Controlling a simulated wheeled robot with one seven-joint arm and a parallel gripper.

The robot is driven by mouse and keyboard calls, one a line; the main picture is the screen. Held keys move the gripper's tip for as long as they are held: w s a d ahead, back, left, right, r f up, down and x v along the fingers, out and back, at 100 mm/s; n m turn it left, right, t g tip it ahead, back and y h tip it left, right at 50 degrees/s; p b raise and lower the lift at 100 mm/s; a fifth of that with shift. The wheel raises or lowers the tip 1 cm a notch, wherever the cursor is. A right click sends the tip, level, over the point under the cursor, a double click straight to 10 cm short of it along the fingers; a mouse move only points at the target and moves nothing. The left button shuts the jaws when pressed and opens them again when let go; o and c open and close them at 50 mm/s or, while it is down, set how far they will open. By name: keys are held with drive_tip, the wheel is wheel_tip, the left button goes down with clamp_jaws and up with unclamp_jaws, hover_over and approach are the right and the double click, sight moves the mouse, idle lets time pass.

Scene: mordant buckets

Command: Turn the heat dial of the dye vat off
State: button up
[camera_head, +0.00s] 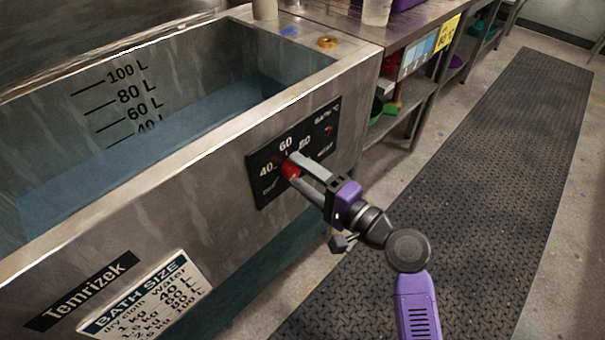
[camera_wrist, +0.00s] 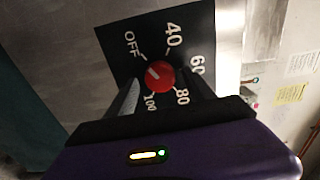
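The dye vat (camera_head: 190,165) is a steel tank of blue liquid, at the left in the head view. Its black heat panel (camera_head: 262,193) is on the front wall. The red heat dial (camera_head: 289,171) also shows in the wrist view (camera_wrist: 163,77), with marks OFF, 40, 60, 80 and 100 around it. Its white pointer line is toward the upper left, near the OFF side; whether it is exactly on OFF I cannot tell. My gripper (camera_head: 298,169) is at the dial. In the wrist view its fingers (camera_wrist: 166,87) stand apart, one each side, with gaps visible.
A steel shelf table (camera_head: 345,22) with bins stands behind the vat. A dark ribbed floor mat (camera_head: 480,170) runs along the right and is clear. A bath size label (camera_head: 150,295) is on the vat front, at lower left.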

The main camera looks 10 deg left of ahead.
drive_tip(key=shift+s+d, duration=0.1)
drive_tip(key=v, duration=0.7)
drive_tip(key=shift+s+d+p, duration=0.2)
drive_tip(key=shift+d+p, duration=0.05)
drive_tip(key=shift+p, duration=0.1)
